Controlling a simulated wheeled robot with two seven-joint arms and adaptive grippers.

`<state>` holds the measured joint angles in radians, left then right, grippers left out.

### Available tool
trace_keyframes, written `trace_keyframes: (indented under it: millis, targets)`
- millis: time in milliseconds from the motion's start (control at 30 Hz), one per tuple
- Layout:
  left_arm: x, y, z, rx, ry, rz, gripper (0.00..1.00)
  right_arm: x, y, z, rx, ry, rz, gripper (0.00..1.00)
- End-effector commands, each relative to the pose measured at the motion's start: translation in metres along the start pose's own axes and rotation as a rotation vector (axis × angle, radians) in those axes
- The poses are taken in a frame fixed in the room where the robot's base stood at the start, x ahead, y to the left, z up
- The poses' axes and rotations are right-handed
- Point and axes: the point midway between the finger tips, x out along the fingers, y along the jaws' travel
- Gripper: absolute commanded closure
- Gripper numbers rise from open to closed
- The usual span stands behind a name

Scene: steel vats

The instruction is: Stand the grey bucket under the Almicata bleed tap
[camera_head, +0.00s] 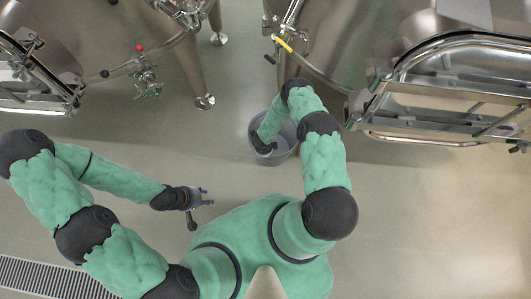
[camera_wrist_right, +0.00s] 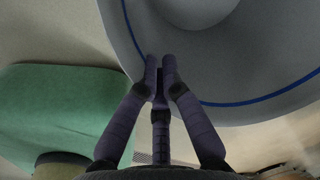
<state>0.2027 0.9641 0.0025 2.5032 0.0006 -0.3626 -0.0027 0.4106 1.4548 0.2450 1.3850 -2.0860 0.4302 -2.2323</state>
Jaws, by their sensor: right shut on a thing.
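The grey bucket (camera_head: 286,138) stands upright on or just above the floor in front of the middle vat in the head view; I cannot tell which. My right forearm hides part of it. In the right wrist view, the bucket (camera_wrist_right: 235,75) shows a blue line along its curved wall. My right gripper (camera_wrist_right: 161,65) is shut on the bucket's edge. My left gripper (camera_head: 207,197) is open and empty over bare floor. A tap with a yellow handle (camera_head: 283,44) is on the vat above the bucket. A tap with a red knob (camera_head: 143,72) is on the left vat. No name is readable.
Steel vat legs (camera_head: 204,101) stand on the floor at the upper left. A hinged steel hatch (camera_head: 455,90) juts out at the right. A floor drain grate (camera_head: 45,278) lies at the lower left. The floor between is clear.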

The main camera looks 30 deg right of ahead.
Motion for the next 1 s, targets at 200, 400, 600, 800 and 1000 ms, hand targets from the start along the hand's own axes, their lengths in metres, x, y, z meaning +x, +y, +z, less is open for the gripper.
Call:
trace_keyframes:
  millis: [200, 400, 600, 800, 1000]
  targets:
    - [0.006, -0.002, 0.0, 0.0, 0.0, 0.0, 0.6, 0.011, -0.007, 0.002, 0.0, 0.0, -0.002, 1.0]
    - [0.019, -0.007, -0.001, 0.0, 0.0, 0.0, 0.6, 0.038, -0.005, 0.003, -0.001, 0.0, 0.0, 1.0]
    - [0.02, -0.007, -0.001, 0.0, 0.0, 0.0, 0.6, 0.043, -0.006, 0.003, 0.0, -0.001, -0.003, 1.0]
    - [0.019, -0.007, -0.001, 0.0, 0.0, 0.0, 0.6, 0.044, -0.005, 0.003, 0.0, 0.0, -0.002, 1.0]
    - [0.019, -0.007, -0.001, 0.0, 0.0, 0.0, 0.6, 0.045, -0.004, 0.003, 0.0, 0.0, 0.0, 0.69]
